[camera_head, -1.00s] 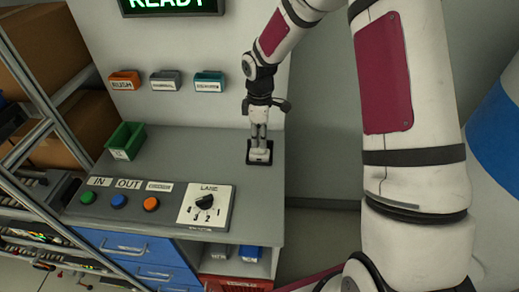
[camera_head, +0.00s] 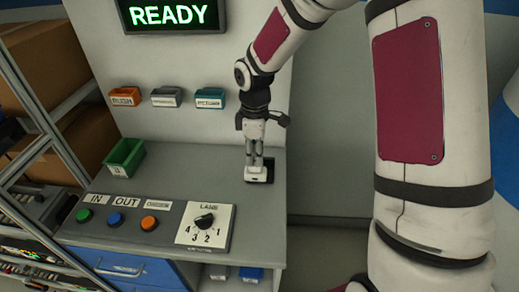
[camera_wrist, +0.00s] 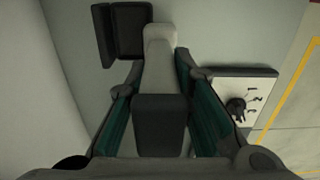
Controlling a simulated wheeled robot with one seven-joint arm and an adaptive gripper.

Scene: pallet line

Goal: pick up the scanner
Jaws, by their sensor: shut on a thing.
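The scanner shows in the wrist view as a light grey body (camera_wrist: 160,62) with a dark block at its near end, between the two teal-lined fingers of my gripper (camera_wrist: 156,82). My gripper is shut on it. In the head view my gripper (camera_head: 255,158) points down at the right part of the bench, with the scanner's pale end (camera_head: 256,174) under the fingertips. A black holder (camera_head: 269,168) is right behind and beside it; in the wrist view this holder (camera_wrist: 127,35) lies to the upper left of the scanner. I cannot tell how high the scanner is above the bench.
A panel with green, blue and orange buttons and a lane dial (camera_head: 205,222) lies at the bench front. A green bin (camera_head: 125,156) stands at the left. Small bins (camera_head: 166,97) hang on the back wall. The middle of the grey bench (camera_head: 190,165) is clear.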

